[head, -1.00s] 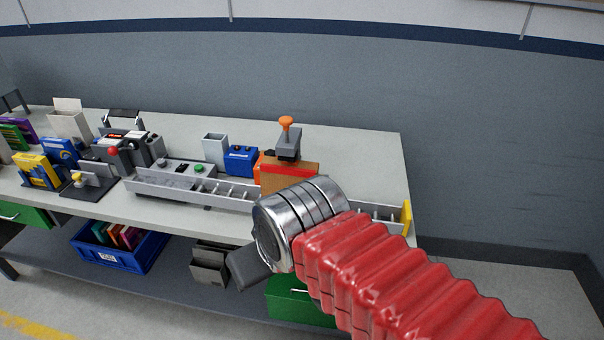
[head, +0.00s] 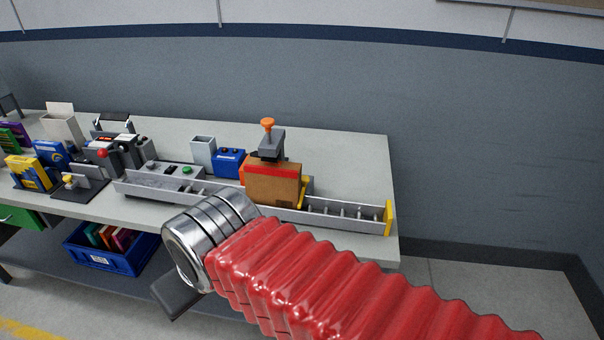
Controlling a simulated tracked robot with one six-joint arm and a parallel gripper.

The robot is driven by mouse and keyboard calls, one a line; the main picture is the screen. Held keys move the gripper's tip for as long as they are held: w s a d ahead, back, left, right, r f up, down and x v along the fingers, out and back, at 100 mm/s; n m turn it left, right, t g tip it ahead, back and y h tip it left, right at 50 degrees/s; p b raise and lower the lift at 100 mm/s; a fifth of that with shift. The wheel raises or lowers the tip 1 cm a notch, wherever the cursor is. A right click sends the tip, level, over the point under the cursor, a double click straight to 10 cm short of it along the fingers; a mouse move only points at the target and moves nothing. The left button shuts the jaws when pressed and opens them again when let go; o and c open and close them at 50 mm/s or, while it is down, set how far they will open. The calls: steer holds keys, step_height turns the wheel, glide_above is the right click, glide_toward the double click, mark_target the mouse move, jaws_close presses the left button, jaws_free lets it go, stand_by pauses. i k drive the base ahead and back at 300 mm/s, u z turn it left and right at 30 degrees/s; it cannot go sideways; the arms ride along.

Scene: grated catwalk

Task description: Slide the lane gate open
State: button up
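A grey lane (head: 345,212) with upright dividers runs along the front of the table. A brown box with a red band (head: 272,189) stands at the lane, and a grey block with an orange knob (head: 267,124) rises behind it. A small yellow piece (head: 304,190) shows at the box's right side, and a yellow plate (head: 389,217) closes the lane's right end. I cannot tell which of these is the lane gate. My gripper (head: 176,296) shows only as a dark grey part below my arm's metal rings, low and in front of the table. Its fingers are mostly hidden.
Left of the box are a blue box (head: 229,160), a light grey bin (head: 203,152) and a button panel (head: 170,172). Coloured boxes fill the table's left end. A blue crate (head: 104,255) sits on the lower shelf. The tabletop behind the lane's right part is clear.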

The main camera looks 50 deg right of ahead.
mark_target(305, 179)
steer(key=u, duration=0.05)
steer(key=k, duration=1.2)
steer(key=z, duration=0.3)
steer(key=i, duration=1.5)
steer(key=z, duration=0.05)
